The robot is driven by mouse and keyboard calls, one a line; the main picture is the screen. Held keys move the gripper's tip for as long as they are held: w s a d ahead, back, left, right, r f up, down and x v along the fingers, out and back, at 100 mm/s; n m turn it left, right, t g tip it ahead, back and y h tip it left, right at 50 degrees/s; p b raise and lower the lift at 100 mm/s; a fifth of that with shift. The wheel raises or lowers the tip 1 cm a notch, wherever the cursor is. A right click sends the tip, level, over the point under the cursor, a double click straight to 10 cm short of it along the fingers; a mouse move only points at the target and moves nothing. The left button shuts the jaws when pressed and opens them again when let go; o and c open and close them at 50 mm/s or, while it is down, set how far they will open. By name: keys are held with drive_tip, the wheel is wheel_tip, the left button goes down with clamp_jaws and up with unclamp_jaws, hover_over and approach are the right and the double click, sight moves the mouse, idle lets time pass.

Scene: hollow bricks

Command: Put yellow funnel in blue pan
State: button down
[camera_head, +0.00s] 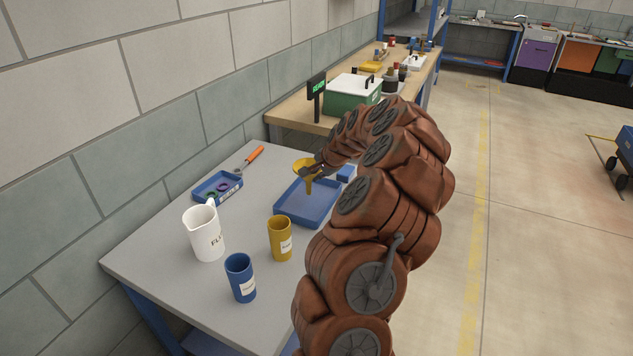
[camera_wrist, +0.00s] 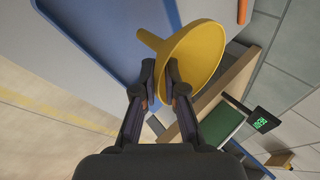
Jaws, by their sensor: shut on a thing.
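The yellow funnel (camera_head: 304,166) is held by my gripper (camera_head: 315,171) above the far part of the blue pan (camera_head: 309,213). In the wrist view the funnel (camera_wrist: 204,52) shows its wide cone and its spout, and my gripper (camera_wrist: 160,84) is shut on the cone's rim. The funnel's spout points downward in the head view, over the pan. The blue pan (camera_wrist: 88,28) fills the upper left of the wrist view. It is a shallow tray on the grey table. I cannot tell whether the spout touches the pan.
On the grey table (camera_head: 176,278) stand a white jug (camera_head: 204,235), a yellow cup (camera_head: 280,240) and a blue cup (camera_head: 240,279). A small blue tray (camera_head: 217,189) with rings and an orange-handled tool (camera_head: 254,155) lie behind. A green box (camera_head: 352,100) stands on the wooden bench beyond.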

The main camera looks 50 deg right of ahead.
wheel_tip(320, 180, down, 3)
drive_tip(key=shift+f+p, duration=0.2)
drive_tip(key=shift+p, duration=0.55)
drive_tip(key=shift+f, duration=0.1)
drive_tip(key=shift+f, duration=0.1)
drive_tip(key=c, duration=1.2)
unclamp_jaws()
drive_tip(key=shift+c, duration=0.2)
drive_tip(key=b+v, duration=0.3)
drive_tip(key=v, duration=0.9)
drive_tip(key=shift+r, duration=0.2)
